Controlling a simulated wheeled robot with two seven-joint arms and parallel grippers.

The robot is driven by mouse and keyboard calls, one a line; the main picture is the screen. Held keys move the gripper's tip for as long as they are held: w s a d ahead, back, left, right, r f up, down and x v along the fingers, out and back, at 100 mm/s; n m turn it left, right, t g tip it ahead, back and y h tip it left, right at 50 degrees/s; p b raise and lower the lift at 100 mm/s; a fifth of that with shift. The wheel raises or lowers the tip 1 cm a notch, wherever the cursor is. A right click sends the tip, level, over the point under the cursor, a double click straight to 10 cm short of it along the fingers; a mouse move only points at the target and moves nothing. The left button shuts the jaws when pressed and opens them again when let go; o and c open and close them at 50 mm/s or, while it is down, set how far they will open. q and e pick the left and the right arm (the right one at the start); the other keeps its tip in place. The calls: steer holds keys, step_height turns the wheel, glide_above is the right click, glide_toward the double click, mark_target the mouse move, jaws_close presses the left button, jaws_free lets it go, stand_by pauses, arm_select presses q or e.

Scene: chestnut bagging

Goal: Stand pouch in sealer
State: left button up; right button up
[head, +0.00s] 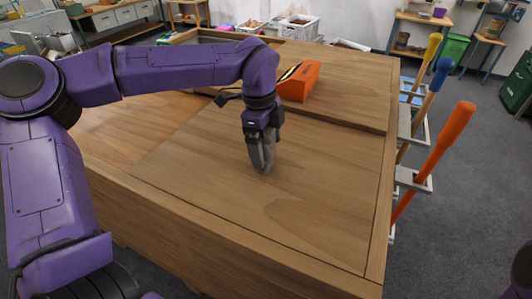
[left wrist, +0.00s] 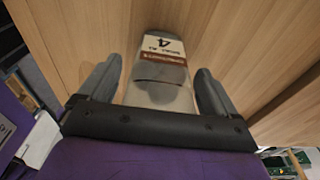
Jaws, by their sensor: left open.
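My left gripper (head: 263,158) points down over the wooden worktop, its fingertips close to the surface. In the left wrist view its two fingers (left wrist: 157,84) stand apart. Between and beyond them is a grey pouch-like object (left wrist: 160,72) with a white label and a dark red band. I cannot tell whether either finger touches it. In the head view the gripper hides this object. An orange block-shaped device (head: 299,83) with a black and yellow striped edge, perhaps the sealer, lies behind the gripper, slightly to its right. My right gripper is out of view.
The wooden worktop (head: 310,215) is clear in front and to the right of the gripper. A raised wooden ledge (head: 345,115) runs behind it. Long-handled tools (head: 437,150) stand in a rack off the right edge. White crates (head: 297,27) sit at the back.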

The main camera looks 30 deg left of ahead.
arm_select(q)
steer(key=shift+r, duration=0.1)
steer(key=c, duration=1.2)
